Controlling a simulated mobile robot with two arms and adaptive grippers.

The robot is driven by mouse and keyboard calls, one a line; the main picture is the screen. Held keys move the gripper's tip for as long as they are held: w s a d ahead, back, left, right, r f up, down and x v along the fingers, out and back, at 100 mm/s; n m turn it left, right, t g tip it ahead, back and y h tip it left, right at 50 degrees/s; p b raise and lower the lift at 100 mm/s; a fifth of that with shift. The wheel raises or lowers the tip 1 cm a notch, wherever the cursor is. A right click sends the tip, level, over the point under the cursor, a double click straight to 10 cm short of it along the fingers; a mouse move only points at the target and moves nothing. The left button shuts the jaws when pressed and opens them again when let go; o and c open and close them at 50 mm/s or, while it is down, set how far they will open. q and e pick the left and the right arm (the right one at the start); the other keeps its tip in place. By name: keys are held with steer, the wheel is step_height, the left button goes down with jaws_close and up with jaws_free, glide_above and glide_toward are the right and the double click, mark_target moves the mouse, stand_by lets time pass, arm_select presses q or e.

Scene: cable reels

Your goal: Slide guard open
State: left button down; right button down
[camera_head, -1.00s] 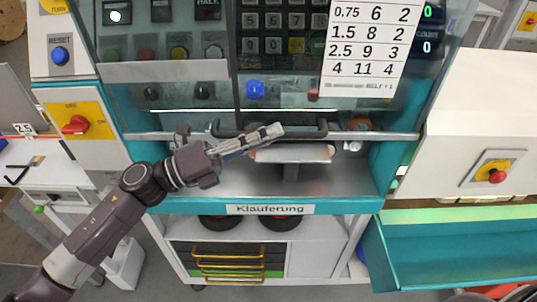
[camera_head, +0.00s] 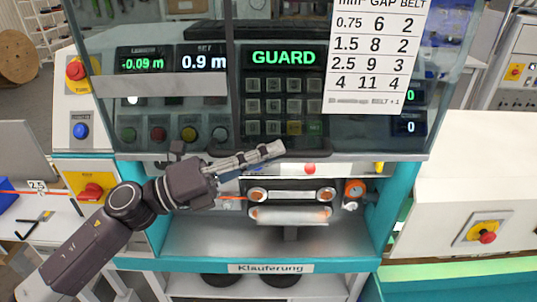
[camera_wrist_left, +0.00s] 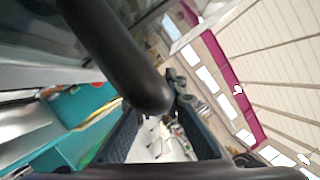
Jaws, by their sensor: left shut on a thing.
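The guard (camera_head: 180,130) is a clear panel in front of the machine's control panel. Its lower edge is raised above the work opening. A dark bar handle (camera_head: 312,154) runs along that lower edge. My left gripper (camera_head: 278,150) reaches in from the left and is shut on the handle. In the left wrist view the black handle (camera_wrist_left: 115,50) runs down between the fingers of the left gripper (camera_wrist_left: 158,112). Below the guard, rollers (camera_head: 290,196) show in the opening. My right gripper is not in view.
A display (camera_head: 283,57) reads GUARD in green. A shelf labelled Klauferung (camera_head: 270,267) lies under the opening. A white box with a red and yellow switch (camera_head: 485,235) stands at right. A red knob on yellow (camera_head: 92,191) is at left, near my arm.

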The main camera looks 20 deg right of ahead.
arm_select(q)
steer(key=c, duration=2)
jaws_free()
steer(key=shift+o, duration=0.2)
steer(key=v, duration=1.2)
